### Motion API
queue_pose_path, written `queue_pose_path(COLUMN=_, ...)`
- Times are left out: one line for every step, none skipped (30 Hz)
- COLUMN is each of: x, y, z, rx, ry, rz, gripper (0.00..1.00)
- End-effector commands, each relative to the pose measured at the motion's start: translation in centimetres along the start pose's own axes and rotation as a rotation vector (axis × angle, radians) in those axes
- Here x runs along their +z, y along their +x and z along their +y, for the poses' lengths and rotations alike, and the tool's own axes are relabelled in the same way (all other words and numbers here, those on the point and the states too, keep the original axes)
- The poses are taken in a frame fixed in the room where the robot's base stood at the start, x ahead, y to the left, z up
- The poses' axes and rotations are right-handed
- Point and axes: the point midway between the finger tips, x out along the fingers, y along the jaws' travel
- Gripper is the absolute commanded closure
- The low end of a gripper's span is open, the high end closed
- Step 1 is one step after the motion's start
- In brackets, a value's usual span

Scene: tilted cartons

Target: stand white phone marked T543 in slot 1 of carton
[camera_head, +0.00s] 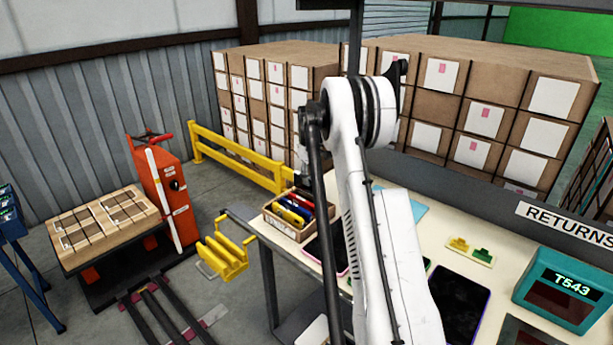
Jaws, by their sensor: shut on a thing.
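My white arm (372,180) crosses the middle of the view and hides part of the table. My gripper is not visible, so I cannot see what it holds. No phone marked T543 can be made out. A teal device (567,288) at the right shows "T543" on its display. Low brown cartons (105,220) with dark bands lie on a cart at the left; no slot numbers are readable. A white rounded shape (314,333) shows at the bottom edge, too cut off to identify.
The cream table (445,230) bears a dark pink-edged phone (320,250), a purple-edged one (462,305) and an open box (283,224) of coloured items. A RETURNS sign (568,222) hangs at the right. Yellow rails (235,155) and stacked boxes (440,100) stand behind.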

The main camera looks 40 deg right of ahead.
Motion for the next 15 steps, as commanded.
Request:
queue_pose_path(x=0.2, y=0.0, z=0.6, rx=0.000, ry=0.001, rz=0.000, gripper=1.00)
queue_pose_path(x=0.3, y=0.0, z=0.7, rx=0.000, ry=0.000, rz=0.000, gripper=1.00)
queue_pose_path(x=0.3, y=0.0, z=0.9, rx=0.000, ry=-0.001, rz=0.000, gripper=1.00)
queue_pose_path(x=0.3, y=0.0, z=0.9, rx=0.000, ry=-0.002, rz=0.000, gripper=1.00)
queue_pose_path(x=0.3, y=0.1, z=0.9, rx=0.000, ry=-0.002, rz=0.000, gripper=1.00)
queue_pose_path(x=0.3, y=0.1, z=0.9, rx=0.000, ry=-0.003, rz=0.000, gripper=1.00)
queue_pose_path(x=0.3, y=0.2, z=0.9, rx=0.000, ry=-0.003, rz=0.000, gripper=1.00)
queue_pose_path(x=0.3, y=0.3, z=0.9, rx=0.000, ry=-0.003, rz=0.000, gripper=1.00)
queue_pose_path(x=0.3, y=0.4, z=0.9, rx=0.000, ry=-0.002, rz=0.000, gripper=1.00)
queue_pose_path(x=0.3, y=0.5, z=0.9, rx=0.000, ry=-0.002, rz=0.000, gripper=1.00)
queue_pose_path(x=0.3, y=0.7, z=0.9, rx=0.000, ry=-0.002, rz=0.000, gripper=1.00)
queue_pose_path(x=0.3, y=0.8, z=0.9, rx=0.000, ry=-0.002, rz=0.000, gripper=1.00)
queue_pose_path(x=0.3, y=1.0, z=0.9, rx=0.000, ry=-0.002, rz=0.000, gripper=1.00)
queue_pose_path(x=0.3, y=1.2, z=0.9, rx=0.000, ry=-0.002, rz=0.000, gripper=1.00)
queue_pose_path(x=0.3, y=1.4, z=0.9, rx=0.000, ry=-0.002, rz=0.000, gripper=1.00)
